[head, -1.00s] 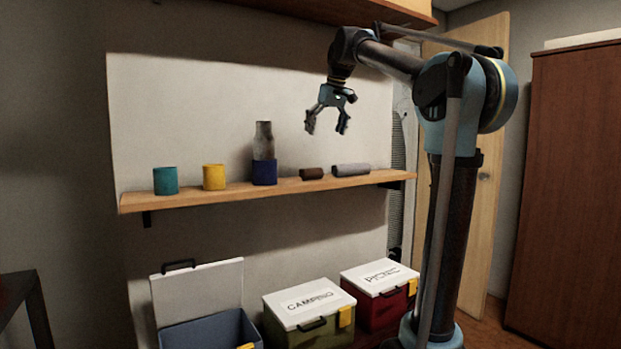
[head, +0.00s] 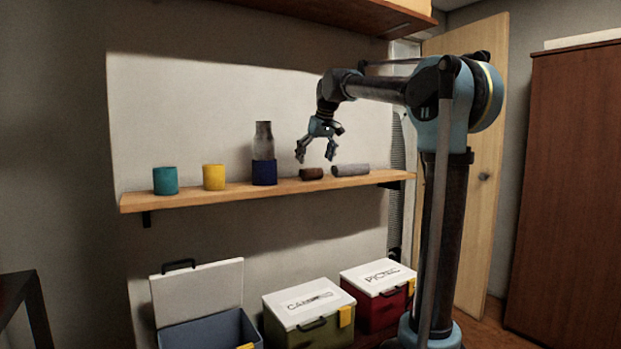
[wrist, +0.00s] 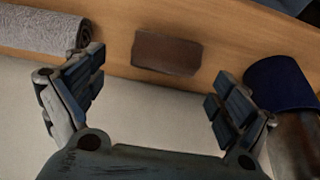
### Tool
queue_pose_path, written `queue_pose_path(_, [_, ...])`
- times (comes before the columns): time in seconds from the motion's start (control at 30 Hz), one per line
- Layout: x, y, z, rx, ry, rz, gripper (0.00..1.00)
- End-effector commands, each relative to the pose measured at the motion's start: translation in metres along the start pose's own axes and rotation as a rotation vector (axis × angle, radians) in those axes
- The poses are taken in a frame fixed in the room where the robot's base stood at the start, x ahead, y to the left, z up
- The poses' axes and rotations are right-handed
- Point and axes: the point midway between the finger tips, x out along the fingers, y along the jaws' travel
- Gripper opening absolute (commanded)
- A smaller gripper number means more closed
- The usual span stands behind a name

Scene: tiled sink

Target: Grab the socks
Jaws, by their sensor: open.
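A small dark brown bundle (head: 312,173) lies on the wooden shelf; it also shows in the wrist view (wrist: 167,52). It may be the socks, but its make is too blurred to be sure. A longer grey roll (head: 350,170) lies right of it in the head view. In the wrist view this grey roll (wrist: 45,30) is at the upper left, with a spiral end like rolled cloth. My gripper (head: 316,157) is open and empty, just above the brown bundle. In the wrist view my gripper's (wrist: 157,85) fingers stand apart, with the bundle beyond and between them.
A blue cup (head: 264,173) with a grey bottle (head: 264,140) stands left of the bundle. Yellow (head: 214,177) and teal (head: 166,181) cups stand further left on the shelf (head: 225,194). Below are an open blue box (head: 205,332), a green box (head: 310,330) and a red box (head: 380,308).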

Motion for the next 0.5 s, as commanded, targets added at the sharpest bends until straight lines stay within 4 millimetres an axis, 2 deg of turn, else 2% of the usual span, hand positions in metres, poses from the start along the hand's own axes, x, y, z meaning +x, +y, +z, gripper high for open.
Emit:
queue_pose_path(0.17, [0.011,-0.002,0.000,-0.001,0.000,0.000,0.94])
queue_pose_path(0.5, [0.051,-0.006,0.000,-0.001,0.000,0.000,0.94])
